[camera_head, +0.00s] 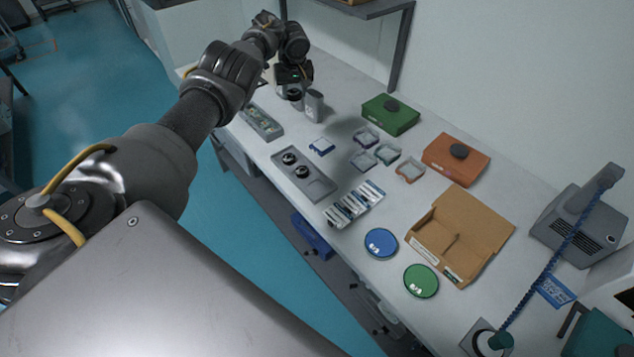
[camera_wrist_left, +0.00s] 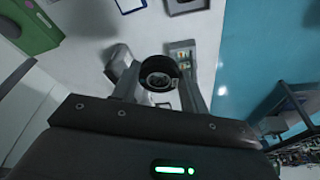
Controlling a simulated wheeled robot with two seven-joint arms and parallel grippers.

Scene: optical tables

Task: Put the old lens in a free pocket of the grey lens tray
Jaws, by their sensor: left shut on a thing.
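My left gripper (camera_head: 294,92) points down over the far part of the table. It is shut on the old lens (camera_wrist_left: 158,78), a black round barrel with a glass face, which shows between the fingers in the left wrist view. In the head view the lens (camera_head: 295,96) is small and partly covered by the gripper. The grey lens tray (camera_head: 327,192) lies nearer, along the table's left edge. Two dark lenses sit in its far pockets, and its near end looks empty. My right gripper is not in view.
A grey upright block (camera_head: 314,105) stands close beside the held lens. A grey tray of small green parts (camera_head: 262,122) lies between the gripper and the lens tray. Small framed pieces (camera_head: 365,160), a green box (camera_head: 391,115) and an open cardboard box (camera_head: 470,215) stand to the right.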

